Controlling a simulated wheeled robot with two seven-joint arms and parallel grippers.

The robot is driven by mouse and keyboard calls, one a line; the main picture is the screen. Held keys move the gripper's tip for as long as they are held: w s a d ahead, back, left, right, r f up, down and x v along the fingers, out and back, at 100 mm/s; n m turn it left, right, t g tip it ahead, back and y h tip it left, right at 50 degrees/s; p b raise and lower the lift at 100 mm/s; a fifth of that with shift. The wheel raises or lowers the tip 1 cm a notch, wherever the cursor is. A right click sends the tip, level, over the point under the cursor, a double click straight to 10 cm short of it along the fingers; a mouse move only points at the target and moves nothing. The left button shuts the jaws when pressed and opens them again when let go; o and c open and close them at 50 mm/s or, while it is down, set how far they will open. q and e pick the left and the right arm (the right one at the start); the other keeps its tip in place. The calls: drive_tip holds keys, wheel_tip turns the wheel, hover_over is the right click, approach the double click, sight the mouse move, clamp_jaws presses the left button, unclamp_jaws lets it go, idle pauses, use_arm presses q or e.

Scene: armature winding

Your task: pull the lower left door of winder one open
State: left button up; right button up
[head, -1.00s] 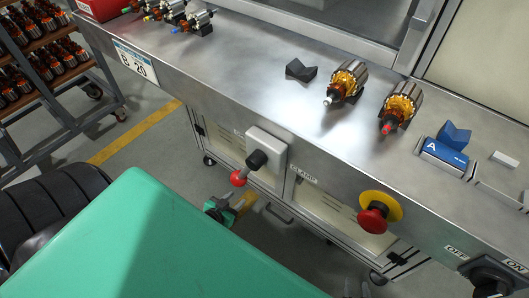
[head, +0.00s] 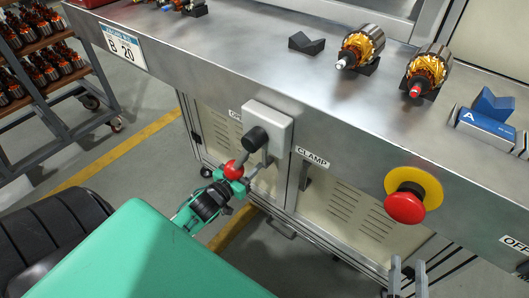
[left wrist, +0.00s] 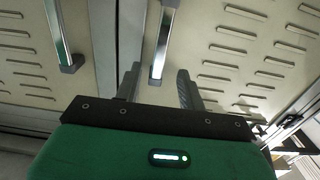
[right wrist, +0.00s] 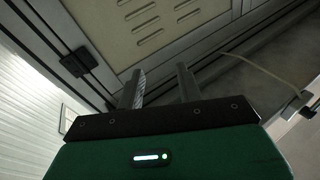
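Winder one's lower left door (head: 225,128) is a cream louvred panel under the metal bench, and it looks closed. It fills the right side of the left wrist view (left wrist: 245,50). My left gripper (head: 246,178) is in front of it, partly hidden behind the red-knobbed lever. In the left wrist view, my open fingers (left wrist: 159,80) stand on either side of the door's bar handle (left wrist: 165,40). I cannot tell how deep the handle sits between them; no grip shows. My right gripper (head: 407,278) is open and empty, low by the right door (head: 350,212).
The lever's red ball knob (head: 233,170) is close to my left gripper. A red stop button (head: 404,207) projects from the bench front. The right door's handle (left wrist: 62,38) is beside the left one. A rack (head: 60,80) stands at far left, with clear floor between.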

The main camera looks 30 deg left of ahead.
sight(263, 152)
use_arm(q)
drive_tip(key=w, duration=0.4)
drive_tip(key=w+b, duration=0.1)
drive_tip(key=w, duration=0.1)
drive_tip(key=shift+w+d, duration=0.25)
drive_tip(key=shift+w, duration=0.7)
use_arm(e)
wheel_tip(263, 152, up, 7)
drive_tip(key=d+t, duration=0.2)
drive_tip(key=t, duration=0.2)
drive_tip(key=shift+t, duration=0.3)
drive_tip(key=shift+w, duration=0.1)
use_arm(q)
clamp_jaws()
